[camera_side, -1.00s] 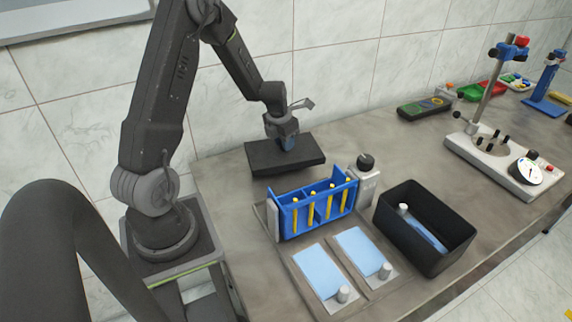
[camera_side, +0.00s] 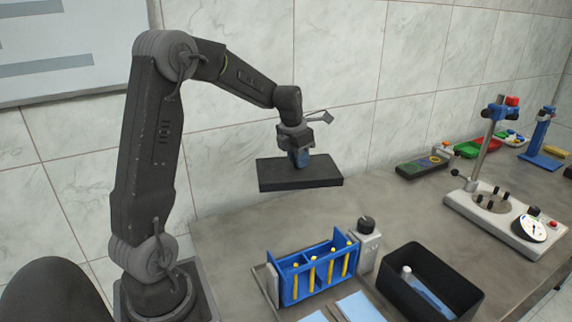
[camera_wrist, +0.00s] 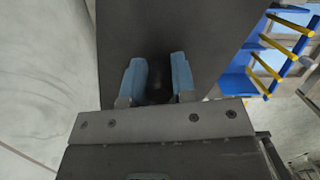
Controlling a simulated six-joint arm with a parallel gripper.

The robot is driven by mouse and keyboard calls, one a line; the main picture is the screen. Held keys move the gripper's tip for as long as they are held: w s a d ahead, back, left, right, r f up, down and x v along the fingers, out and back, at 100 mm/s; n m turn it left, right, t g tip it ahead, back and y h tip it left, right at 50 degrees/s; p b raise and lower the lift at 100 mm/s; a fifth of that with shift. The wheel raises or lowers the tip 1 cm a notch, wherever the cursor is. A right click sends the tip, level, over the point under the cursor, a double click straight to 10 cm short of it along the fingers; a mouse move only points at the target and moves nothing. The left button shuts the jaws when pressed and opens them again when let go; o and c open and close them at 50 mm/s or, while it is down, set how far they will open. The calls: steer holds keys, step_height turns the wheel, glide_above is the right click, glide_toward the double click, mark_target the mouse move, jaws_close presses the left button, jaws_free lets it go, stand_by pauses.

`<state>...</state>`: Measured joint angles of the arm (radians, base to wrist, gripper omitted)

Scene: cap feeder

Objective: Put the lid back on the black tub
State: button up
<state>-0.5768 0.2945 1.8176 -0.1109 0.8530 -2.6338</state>
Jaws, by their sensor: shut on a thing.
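The lid (camera_side: 275,175) is a flat black rectangular slab. My gripper (camera_side: 301,160) is shut on the lid from above and holds it level in the air, above the back of the bench. In the wrist view the blue-padded fingers of my gripper (camera_wrist: 158,80) stand either side of a dark grip point on the lid (camera_wrist: 210,35). The black tub (camera_side: 462,296) stands open on the bench at the lower right of the side view. A light blue piece and a pale cylindrical end show inside it.
A blue rack (camera_side: 290,292) with several yellow rods stands left of the tub; part also shows in the wrist view (camera_wrist: 240,70). A grey block with a black knob (camera_side: 367,240) stands between rack and tub.

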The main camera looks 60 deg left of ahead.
mark_target(342, 176)
steer(key=w+d+m, duration=0.1)
steer(key=w+d, duration=0.1)
steer(key=d, duration=0.1)
steer(key=w+d+m, duration=0.1)
steer(key=w+d, duration=0.2)
steer(key=w+d+m, duration=0.2)
steer(key=w+d, duration=0.1)
steer(key=shift+d+r+h, duration=0.1)
steer(key=shift+r+h, duration=0.05)
steer(key=shift+h, duration=0.25)
steer(key=w+d+m+h, duration=0.1)
steer(key=w+d+m, duration=0.15)
steer(key=d, duration=0.75)
steer(key=w+d+m+g, duration=0.15)
steer(key=d+m, duration=0.25)
steer(key=d, duration=0.5)
steer(key=w+d+m+t+h, duration=0.1)
steer(key=w+d+m, duration=0.25)
steer(key=d, duration=0.65)
step_height(342, 176, down, 10)
steer(key=shift+s+a+r, duration=0.2)
steer(key=shift+s+a, duration=0.05)
steer(key=shift+s, duration=0.2)
steer(key=shift+f+g, duration=0.25)
steer(key=shift+f, duration=0.3)
steer(key=shift+f, duration=0.4)
steer(key=shift+f, duration=0.7)
